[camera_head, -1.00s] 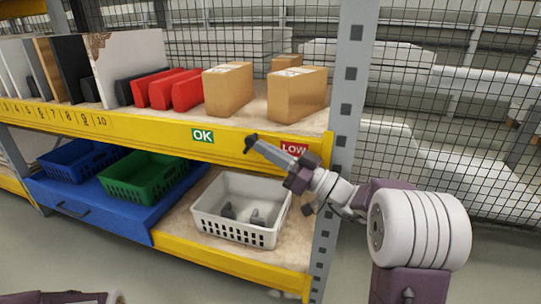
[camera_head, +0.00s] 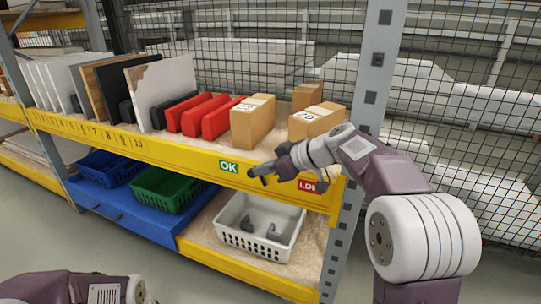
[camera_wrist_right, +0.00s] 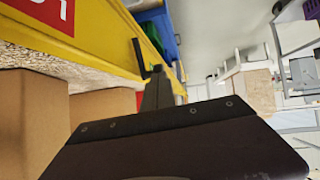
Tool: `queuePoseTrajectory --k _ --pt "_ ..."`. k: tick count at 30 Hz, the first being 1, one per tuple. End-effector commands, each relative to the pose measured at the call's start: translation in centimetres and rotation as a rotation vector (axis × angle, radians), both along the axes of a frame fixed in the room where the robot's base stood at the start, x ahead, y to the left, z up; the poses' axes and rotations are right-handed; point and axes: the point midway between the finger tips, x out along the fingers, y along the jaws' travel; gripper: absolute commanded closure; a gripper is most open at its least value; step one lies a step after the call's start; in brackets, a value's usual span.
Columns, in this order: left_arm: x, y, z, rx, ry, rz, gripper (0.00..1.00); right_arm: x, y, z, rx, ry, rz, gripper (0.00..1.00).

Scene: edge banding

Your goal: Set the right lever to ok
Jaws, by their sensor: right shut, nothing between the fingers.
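The right lever appears as a small dark bar (camera_wrist_right: 139,58) at the edge of the yellow beam in the right wrist view. In the head view it cannot be told apart from my fingertips. The green OK sign (camera_head: 229,167) is on the beam, just left of my fingertips. My right gripper (camera_head: 259,171) is shut and empty in front of the beam, between the signs. Its grey fingers (camera_wrist_right: 157,92) overlap the lever's base, so contact is unclear. My left gripper is out of view.
Cardboard boxes (camera_head: 252,122) and red bins (camera_head: 196,114) stand on the shelf above the beam. A white basket (camera_head: 262,241) sits below, beside a green basket (camera_head: 166,188) on a blue drawer (camera_head: 120,216). A grey post (camera_head: 374,85) stands right of the beam.

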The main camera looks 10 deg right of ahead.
Motion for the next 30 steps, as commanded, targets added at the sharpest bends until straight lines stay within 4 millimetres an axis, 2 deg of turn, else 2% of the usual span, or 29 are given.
queuePoseTrajectory --k 1,9,18,30 --pt "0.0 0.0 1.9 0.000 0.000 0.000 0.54 0.2 0.5 1.1 -0.032 0.021 0.005 1.00" --pt "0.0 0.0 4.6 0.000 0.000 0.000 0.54 1.0 1.6 0.4 -0.173 0.117 0.003 1.00" --pt "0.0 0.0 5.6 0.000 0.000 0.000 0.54 1.4 2.2 -0.1 -0.168 0.116 0.002 1.00" --pt "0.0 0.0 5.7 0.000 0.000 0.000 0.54 1.5 2.4 -0.3 -0.165 0.115 0.002 1.00"
